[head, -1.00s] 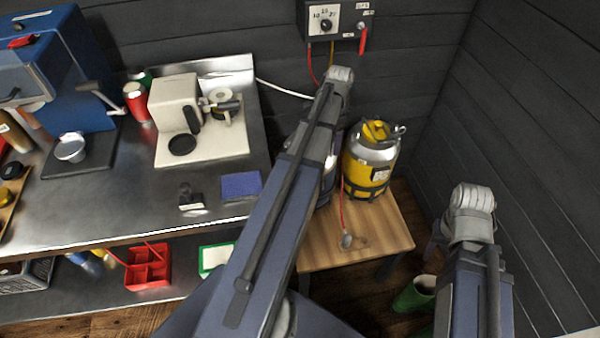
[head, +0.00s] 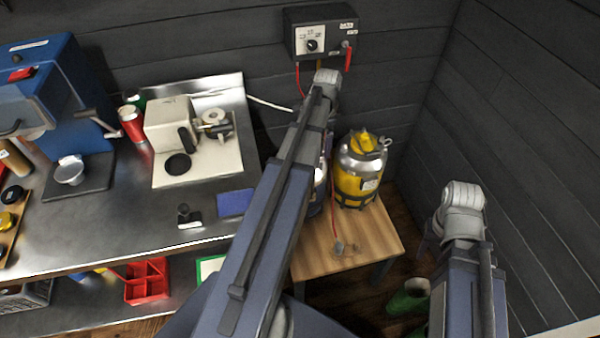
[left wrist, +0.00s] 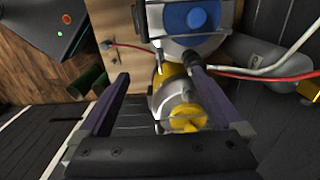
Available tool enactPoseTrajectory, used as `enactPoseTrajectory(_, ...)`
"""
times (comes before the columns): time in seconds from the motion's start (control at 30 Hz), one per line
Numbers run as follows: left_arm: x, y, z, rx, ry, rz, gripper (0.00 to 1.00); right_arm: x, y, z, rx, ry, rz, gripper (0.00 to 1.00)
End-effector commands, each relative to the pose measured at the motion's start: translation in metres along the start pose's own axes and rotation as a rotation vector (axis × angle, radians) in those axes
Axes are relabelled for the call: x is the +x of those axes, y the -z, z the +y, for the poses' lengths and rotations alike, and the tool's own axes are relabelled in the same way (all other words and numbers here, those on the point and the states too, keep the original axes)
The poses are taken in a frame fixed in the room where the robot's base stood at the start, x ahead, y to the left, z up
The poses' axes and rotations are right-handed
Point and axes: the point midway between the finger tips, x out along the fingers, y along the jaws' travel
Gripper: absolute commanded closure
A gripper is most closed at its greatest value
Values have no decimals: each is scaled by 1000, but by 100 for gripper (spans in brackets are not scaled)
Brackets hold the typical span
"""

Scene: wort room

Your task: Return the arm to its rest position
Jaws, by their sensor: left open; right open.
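My left arm (head: 275,215) is stretched forward across the middle of the head view, and its own gripper is hidden there. In the left wrist view my left gripper (left wrist: 160,76) is open and empty, with the yellow keg (left wrist: 185,115) in sight between and beyond its fingers. My right arm (head: 465,260) is at the lower right of the head view. Only a dark sliver of my right gripper (head: 431,240) shows beside that arm; it is open, with nothing seen in it.
The yellow keg (head: 359,175) stands on a wooden table (head: 330,255). A blue-topped keg (left wrist: 193,18) is beside it, mostly hidden by my left arm in the head view. A control box (head: 320,33) hangs on the wall. A steel counter (head: 110,225) is left, green boots (head: 408,298) below right.

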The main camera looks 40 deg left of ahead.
Motion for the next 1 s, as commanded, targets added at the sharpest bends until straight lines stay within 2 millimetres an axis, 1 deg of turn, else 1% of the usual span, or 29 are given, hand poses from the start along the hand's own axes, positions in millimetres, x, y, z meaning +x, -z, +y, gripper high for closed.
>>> enactPoseTrajectory(0.23, 0, 1, 2, 0, 0, 0, 0, 0, 0, 0, 0, 0, 0, 50)
enactPoseTrajectory(0.3, 0, 7, 12, -7, 0, -3, 0, 0, 0, 0, 0, 0, 0, 50)
enactPoseTrajectory(0.37, 0, 17, 31, -19, 0, -8, 0, 0, 0, 0, 0, 0, 0, 50)
enactPoseTrajectory(0.47, 0, 40, 81, -62, 3, -22, 0, 0, 0, 0, 0, 0, 0, 50)
enactPoseTrajectory(0.5, 0, 49, 105, -84, 6, -29, 0, 0, 0, 0, 0, 0, 0, 50)
enactPoseTrajectory(0.53, 0, 55, 124, -101, 9, -34, 0, 0, 0, 0, 0, 0, 0, 50)
enactPoseTrajectory(0.57, 0, 60, 142, -119, 12, -39, 0, 0, 0, 0, 0, 0, 0, 50)
enactPoseTrajectory(0.6, 0, 66, 166, -145, 17, -46, 0, 0, 0, 0, 0, 0, 0, 50)
enactPoseTrajectory(0.67, 0, 72, 200, -182, 25, -55, 0, 0, 0, 0, 0, 0, 0, 50)
enactPoseTrajectory(0.7, -1, 75, 222, -206, 32, -60, 0, 0, 0, 0, 0, 0, 0, 50)
enactPoseTrajectory(0.8, -1, 77, 268, -263, 48, -68, 0, 0, 0, 0, 0, 0, 0, 50)
enactPoseTrajectory(0.9, -1, 76, 302, -309, 63, -73, 0, 0, 0, 0, 0, 0, 0, 50)
enactPoseTrajectory(1.0, -1, 73, 324, -344, 75, -75, 0, 0, 0, 0, 0, 0, 0, 50)
